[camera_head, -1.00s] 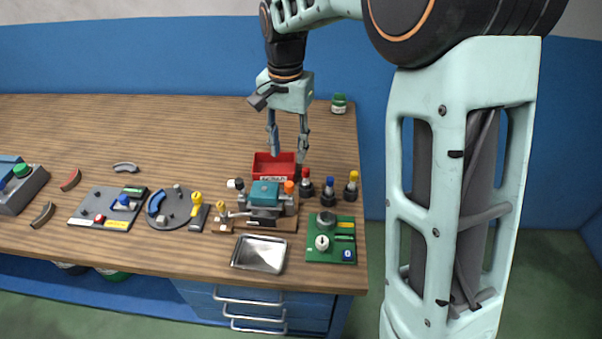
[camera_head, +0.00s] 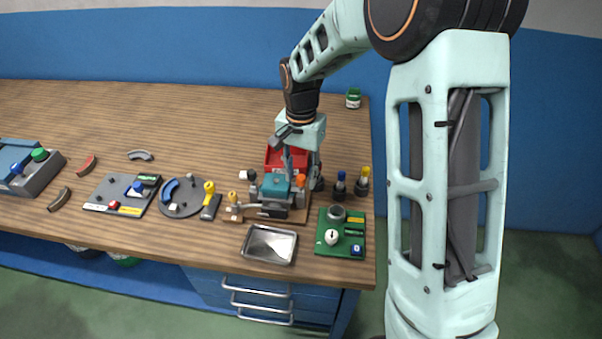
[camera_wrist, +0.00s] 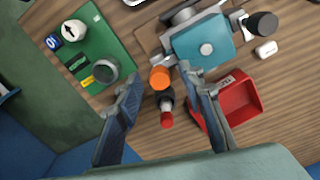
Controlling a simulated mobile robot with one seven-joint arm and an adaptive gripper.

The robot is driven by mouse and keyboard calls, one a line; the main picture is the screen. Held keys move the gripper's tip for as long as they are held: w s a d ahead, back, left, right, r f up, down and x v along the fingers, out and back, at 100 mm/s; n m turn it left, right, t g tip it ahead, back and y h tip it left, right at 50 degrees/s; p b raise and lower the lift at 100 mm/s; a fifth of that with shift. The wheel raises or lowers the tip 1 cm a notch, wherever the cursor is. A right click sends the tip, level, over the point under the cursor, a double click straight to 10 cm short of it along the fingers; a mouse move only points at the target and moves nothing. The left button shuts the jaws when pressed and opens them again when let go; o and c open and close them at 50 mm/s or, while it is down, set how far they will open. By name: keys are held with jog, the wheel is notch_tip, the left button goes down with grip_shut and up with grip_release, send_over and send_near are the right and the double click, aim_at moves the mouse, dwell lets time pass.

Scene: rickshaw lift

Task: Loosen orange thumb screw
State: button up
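The orange thumb screw (camera_wrist: 160,77) shows in the wrist view as a round orange knob at the side of the teal block fixture (camera_wrist: 205,45). In the head view the orange thumb screw (camera_head: 300,180) is small, at the right of the teal block (camera_head: 274,186). My gripper (camera_wrist: 160,90) is open, with one finger on each side of the knob's line in the wrist view. I cannot tell its exact height over the knob. In the head view my gripper (camera_head: 301,165) hangs just above the fixture, its far finger partly hidden.
A red-topped bottle (camera_wrist: 166,112) stands close to the knob, between the fingers in the wrist view. A red bin (camera_wrist: 238,102) lies beside the fixture. Blue (camera_head: 340,184) and yellow (camera_head: 363,182) topped bottles, a green board (camera_head: 341,243) and a metal tray (camera_head: 269,244) are nearby.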

grip_shut()
jog(key=shift+n, duration=0.3)
jog(key=n, duration=0.3)
jog(key=shift+n, duration=0.4)
jog(key=n, duration=0.9)
jog(key=n+p, duration=0.1)
jog(key=n, duration=0.3)
jog(key=shift+n, duration=0.4)
